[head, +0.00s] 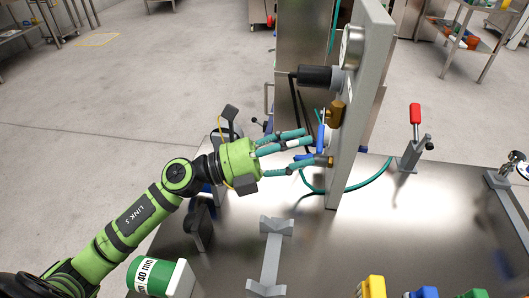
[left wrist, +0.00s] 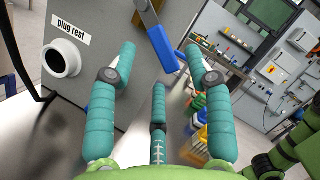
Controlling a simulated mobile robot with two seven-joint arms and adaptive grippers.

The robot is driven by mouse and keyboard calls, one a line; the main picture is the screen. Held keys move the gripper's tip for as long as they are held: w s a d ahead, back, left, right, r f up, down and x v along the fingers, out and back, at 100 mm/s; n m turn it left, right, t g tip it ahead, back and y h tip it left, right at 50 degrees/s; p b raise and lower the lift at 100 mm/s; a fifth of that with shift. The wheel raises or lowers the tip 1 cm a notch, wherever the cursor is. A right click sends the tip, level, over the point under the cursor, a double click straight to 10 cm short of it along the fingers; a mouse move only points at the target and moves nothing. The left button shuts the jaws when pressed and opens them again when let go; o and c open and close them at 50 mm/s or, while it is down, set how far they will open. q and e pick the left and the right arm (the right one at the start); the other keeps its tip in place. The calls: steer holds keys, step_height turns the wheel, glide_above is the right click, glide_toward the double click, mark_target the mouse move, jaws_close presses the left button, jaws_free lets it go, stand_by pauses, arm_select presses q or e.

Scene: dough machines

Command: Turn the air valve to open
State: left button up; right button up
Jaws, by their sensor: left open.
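The air valve is a brass body (head: 335,113) on the upright grey panel (head: 362,90), with a blue lever (head: 320,137) hanging down from it. In the left wrist view the blue-gripped lever (left wrist: 163,48) hangs tilted in front of the panel, between the two upper fingertips. My left gripper (head: 316,150) is open, its teal fingers pointing right at the panel around the lever's lower part. The fingers (left wrist: 161,62) look apart from the lever in the left wrist view; I cannot tell whether any touches it. My right gripper is not in view.
A black knob (head: 315,77) and a gauge (head: 352,45) sit above the valve. The plug rest (left wrist: 62,62) is on the panel. A red-handled clamp (head: 414,120) and grey stand (head: 270,262) stand on the metal table (head: 400,225).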

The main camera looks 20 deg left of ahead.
arm_select(q)
steer(key=v, duration=0.9)
